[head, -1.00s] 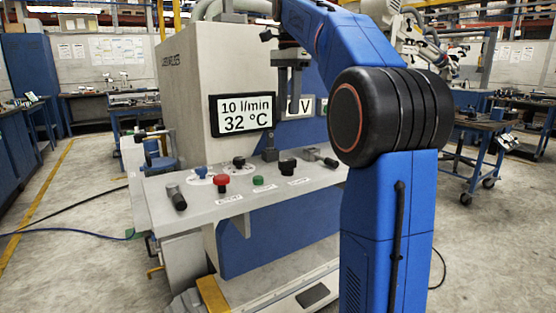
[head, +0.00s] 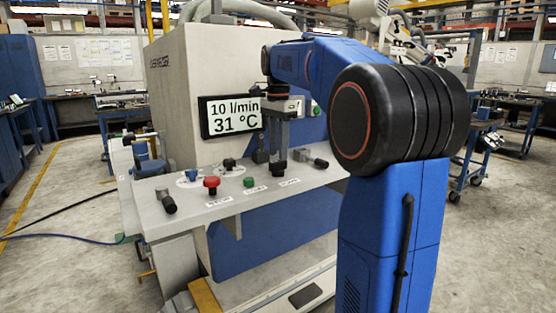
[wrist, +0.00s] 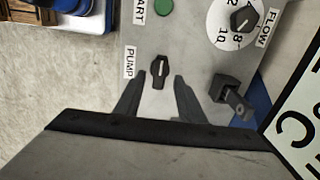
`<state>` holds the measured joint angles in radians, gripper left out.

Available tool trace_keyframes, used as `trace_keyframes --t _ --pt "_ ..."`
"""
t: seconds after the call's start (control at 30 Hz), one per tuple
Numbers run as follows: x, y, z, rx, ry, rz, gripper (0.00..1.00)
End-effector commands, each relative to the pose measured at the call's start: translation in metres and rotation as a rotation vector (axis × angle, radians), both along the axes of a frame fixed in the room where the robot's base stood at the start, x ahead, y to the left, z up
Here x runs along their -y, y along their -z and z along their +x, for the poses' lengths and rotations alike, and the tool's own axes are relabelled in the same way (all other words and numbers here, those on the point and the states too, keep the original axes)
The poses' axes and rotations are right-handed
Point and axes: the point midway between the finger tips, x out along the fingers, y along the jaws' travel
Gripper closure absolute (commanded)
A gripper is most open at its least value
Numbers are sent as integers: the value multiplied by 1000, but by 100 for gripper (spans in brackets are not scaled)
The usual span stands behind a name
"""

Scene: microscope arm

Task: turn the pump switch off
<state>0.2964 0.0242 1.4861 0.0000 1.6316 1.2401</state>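The pump switch is a small black knob (wrist: 159,72) beside a white PUMP label (wrist: 129,62) in the wrist view. Its white mark runs nearly up and down in that picture. My gripper (wrist: 157,82) is open, with one finger on each side of the knob's lower end and a gap to it on both sides. In the head view, the pump switch (head: 278,170) stands on the sloped grey panel (head: 230,205), and my gripper (head: 277,152) points down right over it. Whether the fingertips reach down to knob height cannot be told.
A green button (head: 249,182), a red mushroom button (head: 212,186) and the flow knob (head: 229,164) stand to the left. A black block (wrist: 232,95) stands close to the right finger in the wrist view. A display (head: 231,117) reads 10 l/min and 31 °C.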

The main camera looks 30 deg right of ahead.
Motion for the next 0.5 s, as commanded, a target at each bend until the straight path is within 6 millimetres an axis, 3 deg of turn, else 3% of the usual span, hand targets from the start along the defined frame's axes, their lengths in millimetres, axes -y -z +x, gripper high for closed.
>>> trace_keyframes --t 0.2,0.5 --pt "0 27 -1 -1 0 0 64" --pt "0 38 0 0 0 0 64"
